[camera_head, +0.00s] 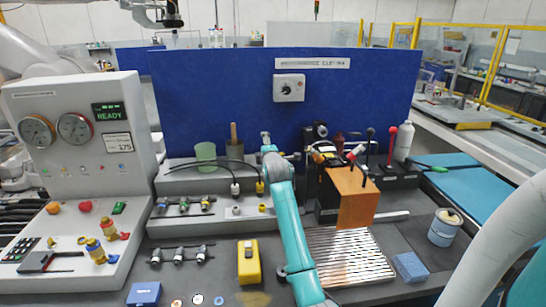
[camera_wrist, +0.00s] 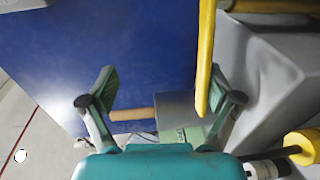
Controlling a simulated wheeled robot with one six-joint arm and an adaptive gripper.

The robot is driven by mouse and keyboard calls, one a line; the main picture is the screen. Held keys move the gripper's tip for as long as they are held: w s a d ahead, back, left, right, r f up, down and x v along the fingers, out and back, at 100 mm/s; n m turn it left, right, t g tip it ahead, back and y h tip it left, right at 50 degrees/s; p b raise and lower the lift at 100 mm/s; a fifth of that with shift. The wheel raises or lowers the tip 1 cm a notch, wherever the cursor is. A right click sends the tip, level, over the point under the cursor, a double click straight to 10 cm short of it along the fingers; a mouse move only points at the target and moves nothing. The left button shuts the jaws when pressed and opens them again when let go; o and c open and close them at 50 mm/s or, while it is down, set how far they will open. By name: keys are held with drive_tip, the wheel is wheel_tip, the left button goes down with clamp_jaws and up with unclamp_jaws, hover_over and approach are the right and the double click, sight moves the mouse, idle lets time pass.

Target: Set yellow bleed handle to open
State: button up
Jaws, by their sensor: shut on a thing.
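The yellow bleed handle (camera_wrist: 205,60) shows in the wrist view as a long yellow bar. It comes down from the top edge between my two fingers, close beside the right one. In the head view my teal arm reaches up the middle to the bench fixtures, and I cannot make out the grip there. The handle's pivot and open mark are not clear.
A blue panel (camera_head: 230,95) stands behind the bench. A green cup (camera_head: 205,152) is left of my arm. A yellow device (camera_head: 248,262) lies in front.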

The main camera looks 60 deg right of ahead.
drive_tip(key=shift+t, duration=0.3)
drive_tip(key=shift+s+d+r+v, duration=0.1)
drive_tip(key=shift+r+v, duration=0.05)
drive_tip(key=shift+v, duration=1.3)
drive_tip(key=shift+s+d+r+v, duration=0.1)
drive_tip(key=shift+d+r+v, duration=0.1)
drive_tip(key=shift+v, duration=1.2)
drive_tip(key=shift+s+d+r+v, duration=0.1)
drive_tip(key=shift+r+v, duration=0.05)
drive_tip(key=shift+v, duration=1.3)
drive_tip(key=shift+c, duration=0.8)
drive_tip(key=shift+s+a, duration=0.2)
drive_tip(key=shift+c, duration=0.3)
drive_tip(key=shift+s+a+r, duration=0.1)
drive_tip(key=shift+s+a, duration=0.15)
drive_tip(key=shift+s, duration=0.1)
drive_tip(key=c, duration=0.3)
drive_tip(key=shift+s+a+f, duration=0.25)
drive_tip(key=shift+s+f, duration=0.1)
drive_tip(key=shift+s, duration=0.15)
drive_tip(key=shift+c, duration=0.2)
